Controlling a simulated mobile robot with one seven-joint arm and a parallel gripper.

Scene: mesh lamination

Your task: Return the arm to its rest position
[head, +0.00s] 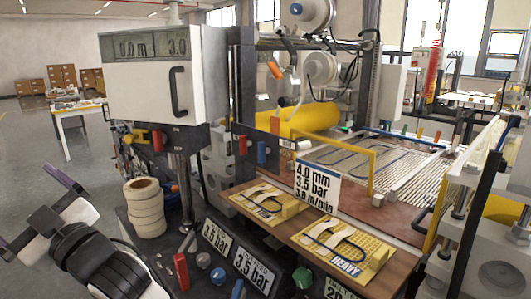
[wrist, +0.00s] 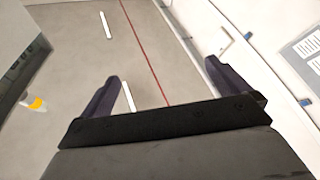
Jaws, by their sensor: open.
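My gripper (head: 36,214) is at the lower left of the head view, beside the machine and clear of it. Its two dark fingers are spread apart, with nothing between them. In the wrist view the open fingers (wrist: 162,72) point over bare grey floor with a red line. My dark and white arm links show below the gripper in the head view. The rest of the arm is out of frame.
The laminating machine (head: 150,80) has a yellow roll (head: 310,119). Stacked cream rolls (head: 145,208) stand near my arm. A wooden shelf (head: 235,196) bears two yellow sample boards, one marked HEAVY (head: 345,244). The floor (head: 40,135) at left is open; a table (head: 78,107) stands farther back.

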